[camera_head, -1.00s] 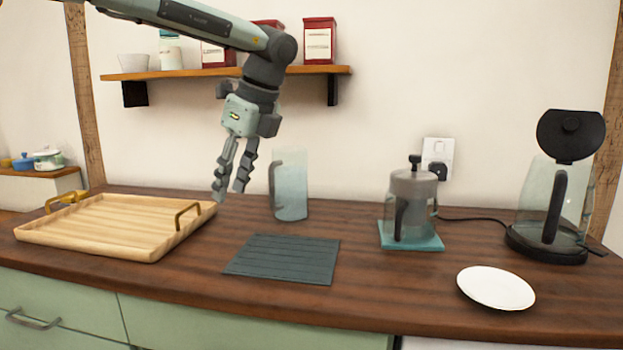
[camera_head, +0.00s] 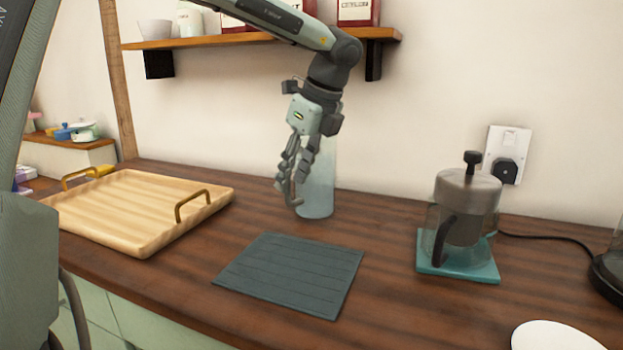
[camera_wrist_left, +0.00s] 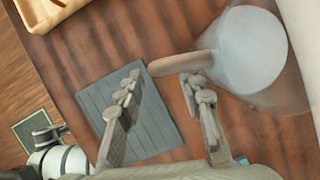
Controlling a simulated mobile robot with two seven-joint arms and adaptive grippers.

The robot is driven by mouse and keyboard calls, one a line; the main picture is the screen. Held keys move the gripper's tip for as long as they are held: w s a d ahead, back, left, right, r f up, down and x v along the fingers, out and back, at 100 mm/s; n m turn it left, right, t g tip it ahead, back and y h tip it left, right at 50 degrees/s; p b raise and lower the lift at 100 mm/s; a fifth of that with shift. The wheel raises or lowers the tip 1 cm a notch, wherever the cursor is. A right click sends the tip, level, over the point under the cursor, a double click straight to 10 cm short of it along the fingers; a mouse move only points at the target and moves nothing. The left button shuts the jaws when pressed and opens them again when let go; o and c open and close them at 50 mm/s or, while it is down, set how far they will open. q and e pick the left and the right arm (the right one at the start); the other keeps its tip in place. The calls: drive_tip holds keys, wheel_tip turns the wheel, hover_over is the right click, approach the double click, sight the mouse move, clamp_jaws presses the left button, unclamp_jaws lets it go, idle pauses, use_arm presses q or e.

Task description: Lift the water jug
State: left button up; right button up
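The water jug (camera_head: 319,178), clear and pale blue, stands upright on the wooden worktop near the wall. My left gripper (camera_head: 291,192) hangs in front of it, covering much of its left side and handle in the head view. In the left wrist view the jug (camera_wrist_left: 252,52) is at the top right, and its handle (camera_wrist_left: 178,64) points toward the fingers. There my left gripper (camera_wrist_left: 163,88) has its two fingers apart. The handle's end lies near the fingertips, overlapping the right finger; I cannot tell whether they touch.
A dark slatted mat (camera_head: 290,275) lies in front of the jug. A wooden tray (camera_head: 135,212) is to the left. A coffee press (camera_head: 464,215) on a teal trivet and a white plate (camera_head: 555,336) are to the right. A shelf (camera_head: 250,40) is above.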

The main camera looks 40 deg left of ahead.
use_arm(q)
drive_tip(key=shift+x, duration=1.45)
drive_tip(key=shift+c, duration=0.6)
clamp_jaws()
drive_tip(key=shift+w+r, duration=0.1)
drive_tip(key=shift+r, duration=0.05)
